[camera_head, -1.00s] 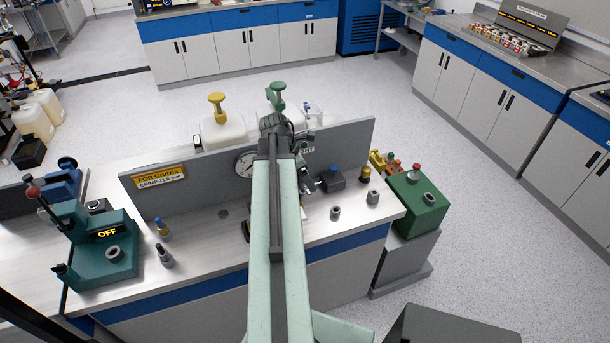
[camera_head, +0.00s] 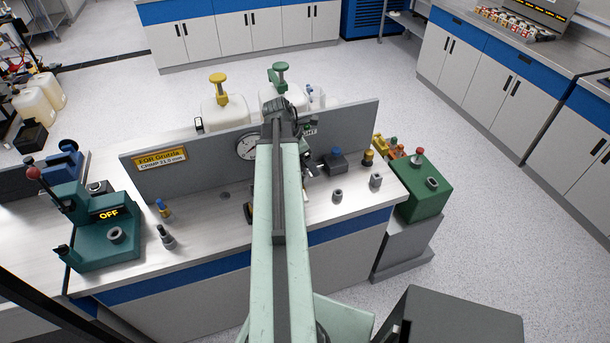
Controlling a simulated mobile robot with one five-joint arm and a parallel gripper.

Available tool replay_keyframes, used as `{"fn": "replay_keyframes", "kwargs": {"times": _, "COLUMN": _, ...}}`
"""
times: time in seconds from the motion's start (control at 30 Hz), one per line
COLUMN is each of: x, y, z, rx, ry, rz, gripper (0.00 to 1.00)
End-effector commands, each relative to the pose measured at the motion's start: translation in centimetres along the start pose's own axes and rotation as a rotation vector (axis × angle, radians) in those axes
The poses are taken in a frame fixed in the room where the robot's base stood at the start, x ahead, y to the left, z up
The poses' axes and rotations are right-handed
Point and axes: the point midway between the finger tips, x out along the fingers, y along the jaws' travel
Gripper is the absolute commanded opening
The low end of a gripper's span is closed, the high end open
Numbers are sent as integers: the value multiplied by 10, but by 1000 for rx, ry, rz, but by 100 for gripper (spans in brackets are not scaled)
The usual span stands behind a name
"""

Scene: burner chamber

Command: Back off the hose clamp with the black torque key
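My pale green arm reaches forward over the steel bench (camera_head: 215,235) and covers its middle. My gripper is not clearly seen; it appears hidden behind the arm, with only small dark metal parts showing at the arm's right side near the upright panel. I cannot pick out the hose clamp or the black torque key with certainty. A yellow sign (camera_head: 161,160) on the panel mentions a clamp at 11.5 mm.
A teal device (camera_head: 108,240) marked OFF stands at the bench's left. A round gauge (camera_head: 246,147) is on the panel. Small grey cylinders (camera_head: 337,195) and a dark block with a blue knob (camera_head: 336,162) stand at right, beside a green box (camera_head: 418,190).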

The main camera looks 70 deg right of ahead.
Motion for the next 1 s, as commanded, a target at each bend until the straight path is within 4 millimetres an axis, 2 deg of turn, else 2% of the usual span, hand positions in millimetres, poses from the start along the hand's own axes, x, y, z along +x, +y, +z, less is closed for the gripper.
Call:
{"fn": "replay_keyframes", "kwargs": {"times": 0.53, "x": 0, "y": 1, "z": 0, "rx": -192, "ry": 0, "rz": 79, "gripper": 14}}
{"fn": "replay_keyframes", "kwargs": {"times": 1.0, "x": 0, "y": 1, "z": 0, "rx": -142, "ry": 1, "rz": 57, "gripper": 14}}
